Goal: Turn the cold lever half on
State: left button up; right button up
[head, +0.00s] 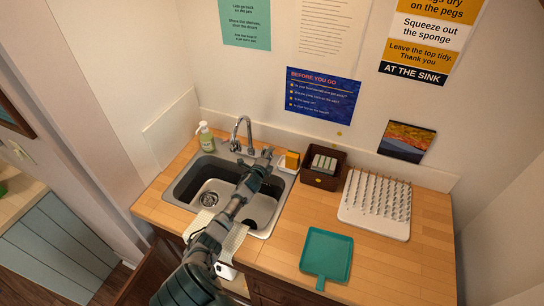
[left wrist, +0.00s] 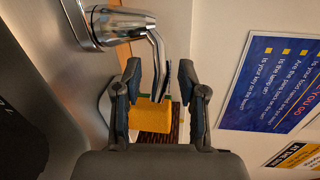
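The chrome tap (head: 243,128) stands at the back of the sink (head: 190,178). A tap lever at its right base (head: 268,152) is close to my left gripper (head: 262,163) and partly hidden by it. I see no hot or cold mark on it. In the left wrist view, the lever's chrome body (left wrist: 118,25) is at the top and its thin handle (left wrist: 156,58) reaches down into the space between the fingers of my left gripper (left wrist: 160,88). The fingers are apart; I cannot tell whether either touches the handle. My right gripper is out of view.
A yellow sponge (head: 292,159) is just right of the tap, with a brown caddy (head: 322,180) beyond it. A soap bottle (head: 206,138) stands left of the tap. A white peg rack (head: 372,221) and a teal dustpan-like board (head: 326,254) lie on the wooden counter.

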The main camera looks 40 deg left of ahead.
pick_arm(q)
jog(key=shift+a+f, duration=0.25)
jog(key=shift+s+f, duration=0.1)
jog(key=shift+s+d, duration=0.1)
jog(key=shift+s, duration=0.1)
jog(key=v, duration=1.1)
jog(key=shift+s, duration=0.2)
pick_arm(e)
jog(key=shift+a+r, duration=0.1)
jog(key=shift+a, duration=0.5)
pick_arm(q)
jog(key=shift+d+r, duration=0.15)
jog(key=shift+r, duration=0.05)
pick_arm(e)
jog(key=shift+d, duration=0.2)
pick_arm(q)
jog(key=shift+f, duration=0.1)
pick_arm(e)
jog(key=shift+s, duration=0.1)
